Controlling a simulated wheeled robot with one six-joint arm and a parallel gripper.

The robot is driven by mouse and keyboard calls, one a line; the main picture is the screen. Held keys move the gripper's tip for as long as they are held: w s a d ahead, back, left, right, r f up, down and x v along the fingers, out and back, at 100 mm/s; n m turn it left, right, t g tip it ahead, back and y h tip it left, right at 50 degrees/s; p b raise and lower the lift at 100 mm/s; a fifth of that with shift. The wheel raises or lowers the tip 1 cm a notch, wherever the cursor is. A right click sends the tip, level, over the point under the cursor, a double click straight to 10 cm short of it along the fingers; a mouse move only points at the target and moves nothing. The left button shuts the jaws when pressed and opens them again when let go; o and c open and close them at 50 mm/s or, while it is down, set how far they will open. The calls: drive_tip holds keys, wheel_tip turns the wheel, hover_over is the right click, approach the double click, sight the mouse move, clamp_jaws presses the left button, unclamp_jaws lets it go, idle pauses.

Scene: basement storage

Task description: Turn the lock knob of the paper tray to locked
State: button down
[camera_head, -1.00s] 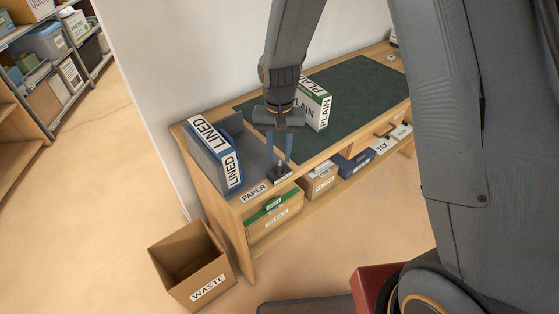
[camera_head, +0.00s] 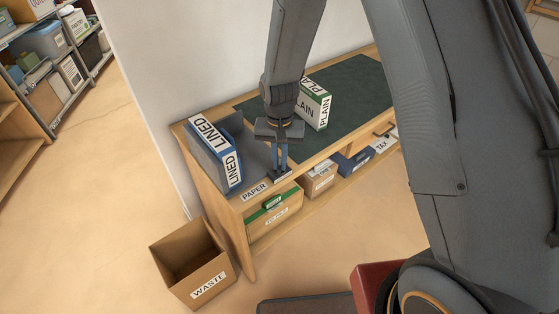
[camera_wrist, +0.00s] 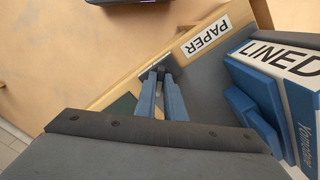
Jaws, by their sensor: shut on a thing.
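The grey paper tray (camera_head: 258,158) lies at the near left end of the wooden desk, with a blue box marked LINED (camera_head: 213,152) standing in it. The small dark lock knob (camera_wrist: 159,69) is at the tray's front edge, mostly hidden by my fingers. My gripper (camera_head: 281,172) points down over that edge, right of the PAPER label (camera_head: 256,190). Its two blue fingers are close together and shut on the knob. In the wrist view my gripper (camera_wrist: 162,80) has its fingertips at the knob. The knob's setting cannot be read.
A box marked PLAIN (camera_head: 314,107) stands on the dark green desk mat (camera_head: 350,85) behind my gripper. Cartons (camera_head: 320,180) and a blue box (camera_head: 352,164) sit on the shelf below. An open WASTE box (camera_head: 190,270) stands on the floor at front left.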

drive_tip(key=shift+n, duration=0.4)
drive_tip(key=n, duration=0.4)
drive_tip(key=shift+n, duration=0.4)
drive_tip(key=n, duration=0.8)
drive_tip(key=shift+w+n, duration=0.1)
drive_tip(key=shift+n, duration=2)
drive_tip(key=c, duration=1.8)
unclamp_jaws()
drive_tip(key=shift+c, duration=0.2)
drive_tip(key=shift+r, duration=0.1)
